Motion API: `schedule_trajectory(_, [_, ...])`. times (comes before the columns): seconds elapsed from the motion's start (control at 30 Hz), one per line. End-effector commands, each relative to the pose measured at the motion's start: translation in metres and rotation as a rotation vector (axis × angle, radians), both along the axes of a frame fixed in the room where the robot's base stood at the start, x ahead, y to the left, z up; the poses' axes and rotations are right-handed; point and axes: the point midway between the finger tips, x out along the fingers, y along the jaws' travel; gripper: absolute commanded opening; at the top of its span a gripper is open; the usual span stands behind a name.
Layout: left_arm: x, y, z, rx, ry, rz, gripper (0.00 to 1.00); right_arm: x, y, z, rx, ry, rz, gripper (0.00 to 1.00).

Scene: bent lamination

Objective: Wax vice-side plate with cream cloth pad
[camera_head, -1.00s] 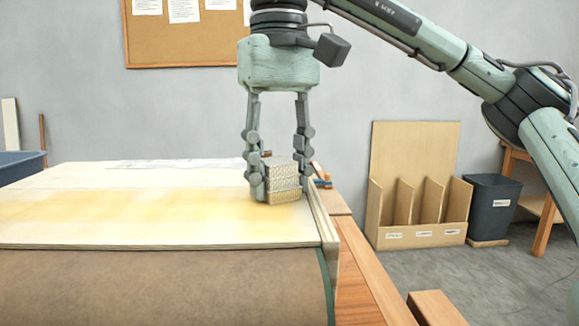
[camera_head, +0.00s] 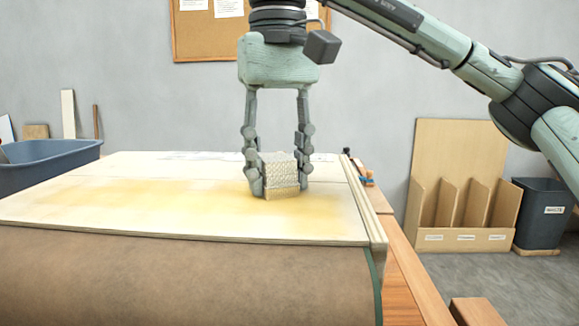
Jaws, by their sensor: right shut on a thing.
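The cream cloth pad (camera_head: 281,172) is a small block with a woven texture and a yellowish lower edge. My right gripper (camera_head: 279,185) is shut on it from both sides, and the pad's underside appears to rest on the plate. A wooden strip (camera_head: 366,205) runs along the plate's right edge. My left gripper is not in view.
A brown rounded form (camera_head: 180,275) lies below the plate's front edge. A blue-grey tub (camera_head: 45,168) stands at the left. The wooden bench edge (camera_head: 410,275) runs along the right. Beyond it are a divided wooden rack (camera_head: 462,238) and a dark bin (camera_head: 541,220). Small tools (camera_head: 365,178) lie at the back right.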

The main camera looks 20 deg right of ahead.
Motion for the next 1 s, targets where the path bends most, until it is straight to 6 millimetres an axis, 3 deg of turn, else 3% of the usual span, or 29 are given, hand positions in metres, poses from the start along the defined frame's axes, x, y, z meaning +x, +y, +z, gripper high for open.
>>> schedule_trajectory(0.3, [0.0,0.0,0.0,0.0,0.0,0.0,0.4,0.011,0.025,-0.002,0.0,0.002,0.002,0.15])
schedule_trajectory(1.0, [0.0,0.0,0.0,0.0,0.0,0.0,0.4,0.028,0.059,-0.001,0.0,0.001,0.0,0.15])
